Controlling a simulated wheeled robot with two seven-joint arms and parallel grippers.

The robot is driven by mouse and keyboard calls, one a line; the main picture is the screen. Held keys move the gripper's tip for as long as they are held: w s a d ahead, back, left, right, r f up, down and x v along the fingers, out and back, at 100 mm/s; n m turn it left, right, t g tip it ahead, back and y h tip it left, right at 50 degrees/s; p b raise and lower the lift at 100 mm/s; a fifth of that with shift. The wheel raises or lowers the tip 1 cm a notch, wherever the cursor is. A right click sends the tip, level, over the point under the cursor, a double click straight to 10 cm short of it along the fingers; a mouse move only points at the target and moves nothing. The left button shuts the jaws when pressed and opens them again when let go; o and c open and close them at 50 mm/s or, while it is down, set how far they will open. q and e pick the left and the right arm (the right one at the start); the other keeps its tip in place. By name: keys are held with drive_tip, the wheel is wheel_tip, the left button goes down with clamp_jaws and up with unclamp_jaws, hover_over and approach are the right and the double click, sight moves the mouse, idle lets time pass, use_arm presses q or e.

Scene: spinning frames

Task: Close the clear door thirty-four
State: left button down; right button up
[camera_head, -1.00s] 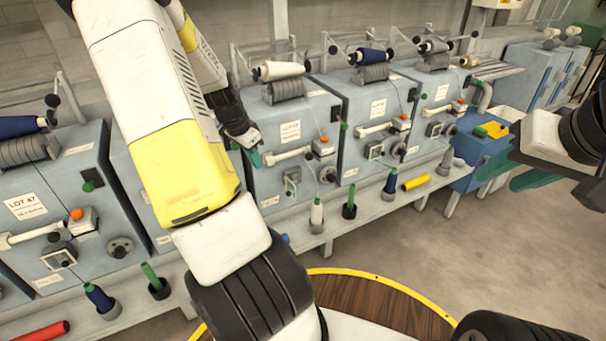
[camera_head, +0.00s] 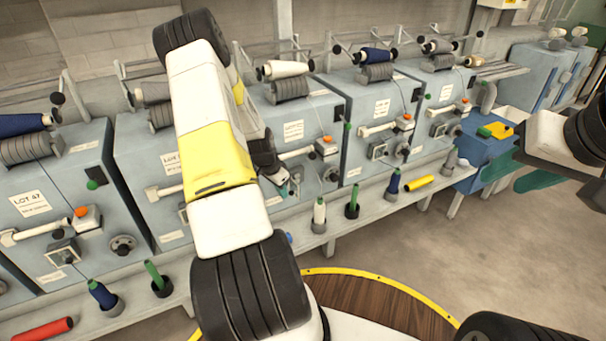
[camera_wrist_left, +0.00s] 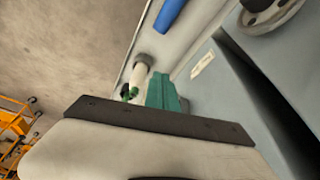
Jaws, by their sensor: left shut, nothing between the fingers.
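The grey-blue spinning units carry small square clear doors in frames low on their fronts. One clear door (camera_head: 62,252) is on the LOT 47 unit and another (camera_head: 377,151) is right of centre. No number thirty-four is readable. My left gripper (camera_head: 289,188) is shut and empty, low at the front of the unit with a white label (camera_head: 293,130). Its hand and fingers mostly hide that unit's small door; contact cannot be told. In the left wrist view the teal fingers (camera_wrist_left: 166,92) are together beside the grey-blue front. My right gripper (camera_head: 566,186) hangs open at the right edge, away from the units.
A yellow tube (camera_head: 419,183) and a red tube (camera_head: 42,329) lie there. A blue bin (camera_head: 478,150) stands right. Floor at right is clear.

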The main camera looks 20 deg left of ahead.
use_arm(q)
drive_tip(key=shift+w+d+f, duration=0.15)
drive_tip(key=shift+w+d, duration=0.1)
drive_tip(key=shift+w, duration=0.35)
